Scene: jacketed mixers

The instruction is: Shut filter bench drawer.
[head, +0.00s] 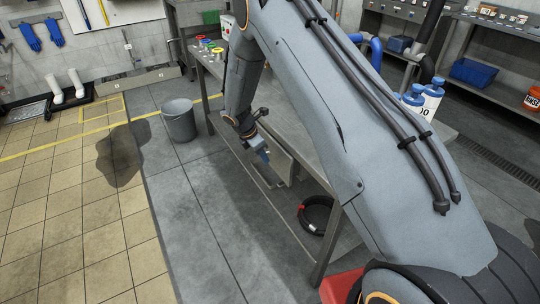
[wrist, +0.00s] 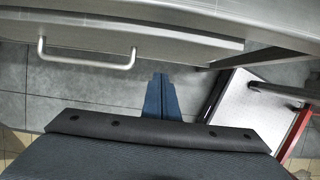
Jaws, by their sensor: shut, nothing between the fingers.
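In the wrist view the grey steel drawer (wrist: 185,47) of the bench spans the upper part, with a pale bar handle (wrist: 88,63) on its front at left. My gripper (wrist: 160,76) has its blue fingers together and empty. Its tips appear just below the drawer front's lower edge, to the right of the handle; I cannot tell whether they touch it. In the head view my gripper (head: 262,157) is low beside the bench (head: 307,143), by the panel of the drawer (head: 279,160). My arm hides much of the bench, and how far the drawer stands out is unclear.
A grey bucket (head: 180,120) stands on the floor left of the bench. A black coil (head: 316,215) lies under the bench, and a red object (head: 340,286) is near my base. A red-framed item (wrist: 245,105) shows at right in the wrist view. The floor at left is open.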

